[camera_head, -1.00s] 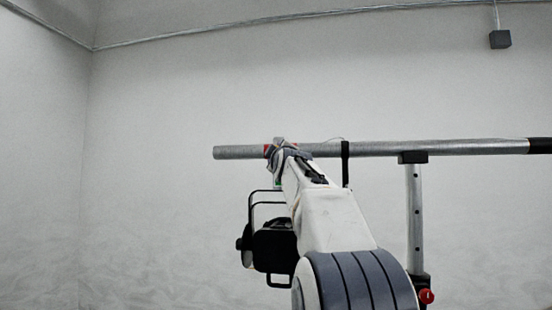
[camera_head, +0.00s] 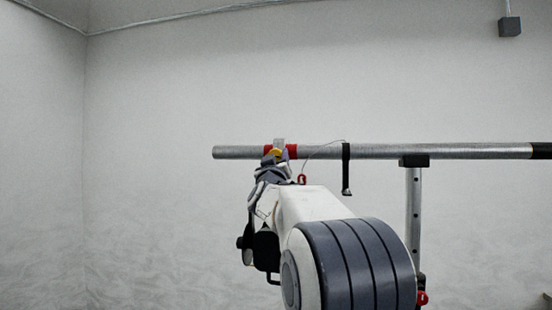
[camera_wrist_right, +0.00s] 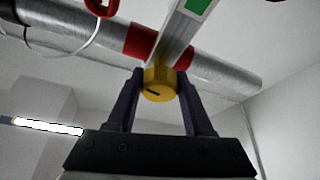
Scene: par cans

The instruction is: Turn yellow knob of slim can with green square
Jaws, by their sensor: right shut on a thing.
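A yellow knob (camera_wrist_right: 158,84) shows in the right wrist view at the lower end of a silver clamp (camera_wrist_right: 178,30) on a pipe. A green square (camera_wrist_right: 198,5) is on the clamp's face at the top edge. My right gripper (camera_wrist_right: 160,76) is shut on the knob, with a dark finger on each side. A black can (camera_head: 266,250) hangs lower down, mostly hidden by my arm. My left gripper is out of view.
The grey pipe (camera_head: 380,151) runs across the view, with red bands (camera_head: 291,151) beside the clamp. A thin wire with a red clip (camera_head: 301,179) and a black strap (camera_head: 346,170) hang right of the clamp. A post (camera_head: 414,210) supports the pipe. The left side is clear.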

